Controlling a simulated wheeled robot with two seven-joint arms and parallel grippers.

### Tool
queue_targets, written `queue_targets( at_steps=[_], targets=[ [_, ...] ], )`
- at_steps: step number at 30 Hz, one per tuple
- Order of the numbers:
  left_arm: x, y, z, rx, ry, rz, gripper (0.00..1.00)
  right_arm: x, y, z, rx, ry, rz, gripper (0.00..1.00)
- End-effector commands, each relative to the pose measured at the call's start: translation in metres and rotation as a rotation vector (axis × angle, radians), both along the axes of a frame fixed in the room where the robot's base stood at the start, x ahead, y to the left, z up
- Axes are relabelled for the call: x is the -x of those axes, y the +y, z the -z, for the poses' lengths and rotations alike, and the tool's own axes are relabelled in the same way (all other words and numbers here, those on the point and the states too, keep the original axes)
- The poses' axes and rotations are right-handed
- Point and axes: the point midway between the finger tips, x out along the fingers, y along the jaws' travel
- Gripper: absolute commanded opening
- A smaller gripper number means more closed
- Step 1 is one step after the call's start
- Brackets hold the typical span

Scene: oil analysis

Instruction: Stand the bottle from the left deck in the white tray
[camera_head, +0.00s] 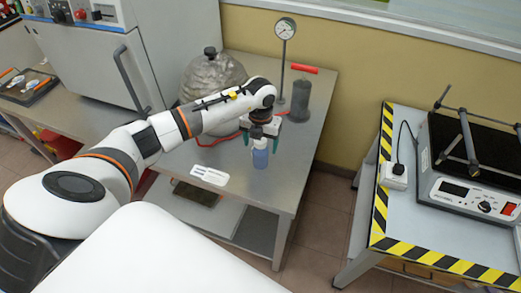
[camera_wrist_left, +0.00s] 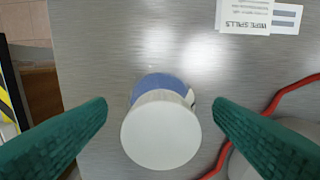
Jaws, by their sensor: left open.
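The bottle (camera_head: 260,158), with a blue body and a white cap, stands upright on the grey metal deck (camera_head: 300,150), near its right side. In the left wrist view, the bottle's round white cap (camera_wrist_left: 160,136) faces the camera. My left gripper (camera_head: 260,142) is above and around the top of the bottle. Its green fingers are open, one on each side of the cap, with gaps showing in the left wrist view (camera_wrist_left: 160,108). I do not see a white tray that I can identify. My right gripper is not in view.
Behind the bottle are a wrapped grey container (camera_head: 212,72), a gauge on a stand (camera_head: 285,30), a red-handled dark cylinder (camera_head: 298,100) and a red hose. A printed label (camera_head: 209,175) lies left of it. A striped-edge table (camera_head: 410,225) with a device (camera_head: 470,195) stands right, across a floor gap.

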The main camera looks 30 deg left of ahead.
Motion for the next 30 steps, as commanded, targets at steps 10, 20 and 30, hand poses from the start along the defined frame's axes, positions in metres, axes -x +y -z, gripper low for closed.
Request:
queue_targets(
  at_steps=[10, 20, 30],
  targets=[
    [0.0002, 0.0002, 0.0115, 0.000, 0.000, 0.002, 0.76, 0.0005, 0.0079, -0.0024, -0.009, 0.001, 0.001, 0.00],
    [0.0000, 0.0002, 0.0109, 0.000, -0.001, 0.001, 0.23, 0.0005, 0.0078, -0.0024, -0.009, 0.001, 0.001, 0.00],
    [-0.0007, 0.0004, 0.0088, 0.000, -0.003, 0.001, 0.02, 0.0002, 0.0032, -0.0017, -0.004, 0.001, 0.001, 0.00]
  ],
)
